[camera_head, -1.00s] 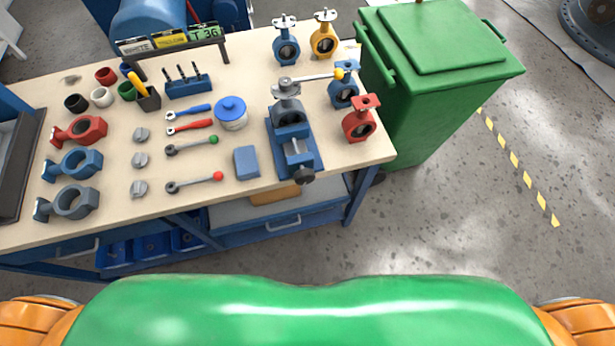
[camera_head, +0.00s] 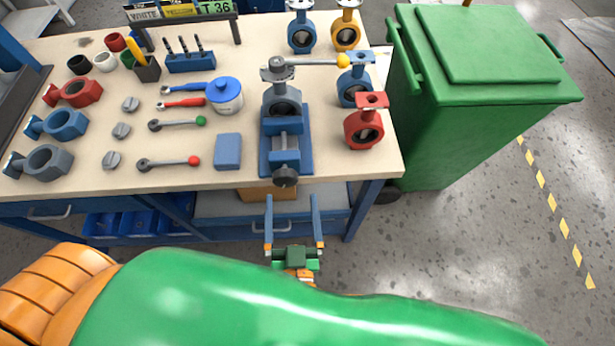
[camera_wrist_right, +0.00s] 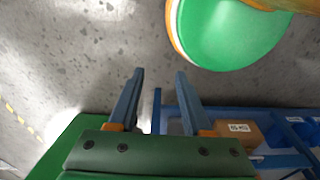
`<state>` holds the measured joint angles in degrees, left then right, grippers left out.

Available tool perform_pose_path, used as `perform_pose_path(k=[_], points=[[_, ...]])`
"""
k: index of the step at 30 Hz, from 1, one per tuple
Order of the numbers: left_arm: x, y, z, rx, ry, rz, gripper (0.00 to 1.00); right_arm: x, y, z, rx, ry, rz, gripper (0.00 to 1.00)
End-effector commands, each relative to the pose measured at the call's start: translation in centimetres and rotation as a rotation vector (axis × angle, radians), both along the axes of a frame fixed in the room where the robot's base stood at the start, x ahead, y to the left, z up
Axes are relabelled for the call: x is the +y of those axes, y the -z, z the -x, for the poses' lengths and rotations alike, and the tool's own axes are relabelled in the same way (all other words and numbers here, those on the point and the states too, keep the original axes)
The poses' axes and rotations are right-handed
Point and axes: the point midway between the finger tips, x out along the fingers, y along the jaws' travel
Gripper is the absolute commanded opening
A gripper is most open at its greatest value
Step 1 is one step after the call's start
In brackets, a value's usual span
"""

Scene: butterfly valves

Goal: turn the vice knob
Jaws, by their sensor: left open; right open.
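The blue vice (camera_head: 265,155) stands at the front right of the workbench and holds a grey valve body (camera_head: 270,98) with a yellow-tipped lever on top. Its dark round knob (camera_head: 286,177) sticks out past the bench's front edge. My right gripper (camera_wrist_right: 160,75) shows in the right wrist view, open and empty. The vice does not show there.
Red, blue and yellow valves (camera_head: 364,129) stand right of the vice. A blue block (camera_head: 228,151) and wrenches lie left of it. A green bin (camera_head: 430,140) stands right of the bench (camera_head: 345,175). A cardboard box (camera_wrist_right: 233,137) shows in the right wrist view.

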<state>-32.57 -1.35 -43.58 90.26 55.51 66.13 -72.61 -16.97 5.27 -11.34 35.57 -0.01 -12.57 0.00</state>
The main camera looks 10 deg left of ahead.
Motion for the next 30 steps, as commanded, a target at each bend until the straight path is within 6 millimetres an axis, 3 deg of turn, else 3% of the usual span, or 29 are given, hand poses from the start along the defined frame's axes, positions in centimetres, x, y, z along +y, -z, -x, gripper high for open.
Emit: perform_pose_path(k=[6,9,17,20,27,30], points=[[1.2,-0.5,-4.3,-0.006,0.003,-0.005,0.94,0.6,-1.2,0.4,0.006,0.001,-0.010,0.49],[1.5,-0.3,-5.4,-0.004,0.004,-0.004,0.94,1.2,-1.3,0.4,0.007,0.003,-0.018,0.49],[1.7,-0.2,-5.9,-0.002,0.004,-0.004,0.94,1.1,-1.2,0.4,0.007,0.002,-0.018,0.49],[1.7,-0.2,-5.9,-0.002,0.004,-0.004,0.72,1.0,-1.2,0.4,0.007,0.003,-0.016,0.49],[1.7,-0.2,-5.9,-0.003,0.003,-0.004,0.08,0.7,-1.2,0.3,0.007,0.002,-0.012,0.49],[1.7,-0.2,-5.9,-0.003,0.003,-0.002,0.08,0.7,-1.2,0.3,0.006,0.001,-0.010,0.49]])
